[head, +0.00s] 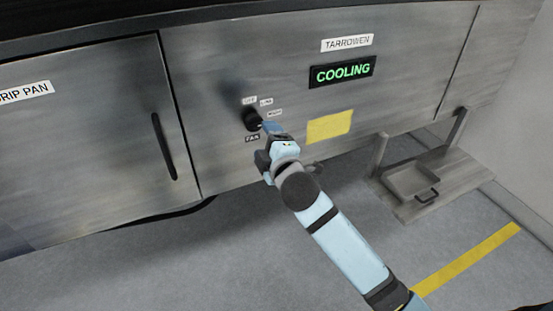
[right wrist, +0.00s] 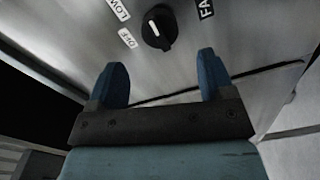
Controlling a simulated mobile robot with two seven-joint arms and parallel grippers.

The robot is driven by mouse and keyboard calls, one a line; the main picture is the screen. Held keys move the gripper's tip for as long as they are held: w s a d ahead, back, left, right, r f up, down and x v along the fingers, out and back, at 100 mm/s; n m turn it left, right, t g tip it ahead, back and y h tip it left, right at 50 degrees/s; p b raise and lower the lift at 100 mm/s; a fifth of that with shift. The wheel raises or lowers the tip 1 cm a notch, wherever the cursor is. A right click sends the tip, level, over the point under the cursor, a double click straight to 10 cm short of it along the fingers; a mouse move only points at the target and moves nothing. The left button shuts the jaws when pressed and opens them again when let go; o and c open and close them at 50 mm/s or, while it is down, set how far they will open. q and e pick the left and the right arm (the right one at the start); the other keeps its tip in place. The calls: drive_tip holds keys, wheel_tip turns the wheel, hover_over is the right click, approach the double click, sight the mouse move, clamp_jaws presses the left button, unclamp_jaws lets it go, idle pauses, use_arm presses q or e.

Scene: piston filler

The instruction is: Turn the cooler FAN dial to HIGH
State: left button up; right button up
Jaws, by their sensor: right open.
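The black FAN dial (head: 252,120) is on the metal front panel, and it also shows in the right wrist view (right wrist: 158,27) with a white pointer line. In the head view the OFF, LOW and HIGH labels sit above and to the right of the dial, with FAN below. I cannot tell for sure which label the pointer faces. My right gripper (head: 270,128) is close to the dial's lower right. In the right wrist view its two blue fingers (right wrist: 162,72) are open and empty, with the dial beyond their tips, apart from them. My left gripper is not in view.
A green-lit COOLING display (head: 342,71) and a blank yellow label (head: 329,127) are on the panel right of the dial. A DRIP PAN door with a dark vertical handle (head: 164,146) is at left. A low stand with a tray (head: 412,181) is at right.

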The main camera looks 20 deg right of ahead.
drive_tip(key=s, duration=0.6)
drive_tip(key=shift+b, duration=0.45)
drive_tip(key=shift+s+d, duration=0.1)
drive_tip(key=s+f+m+g+y, duration=0.1)
drive_tip(key=s+f+m+g, duration=0.1)
drive_tip(key=s+f+m, duration=0.2)
drive_tip(key=s+f+m+g, duration=0.2)
drive_tip(key=s+f+m, duration=0.2)
drive_tip(key=s+f, duration=0.6)
drive_tip(key=s+f+m+g+y, duration=0.1)
drive_tip(key=s+f+m+g, duration=0.2)
drive_tip(key=f, duration=1.5)
drive_tip(key=s+m, duration=0.1)
drive_tip(key=s, duration=0.3)
drive_tip(key=shift+s+f+y, duration=0.2)
drive_tip(key=shift+f+y, duration=0.1)
drive_tip(key=shift+f, duration=0.1)
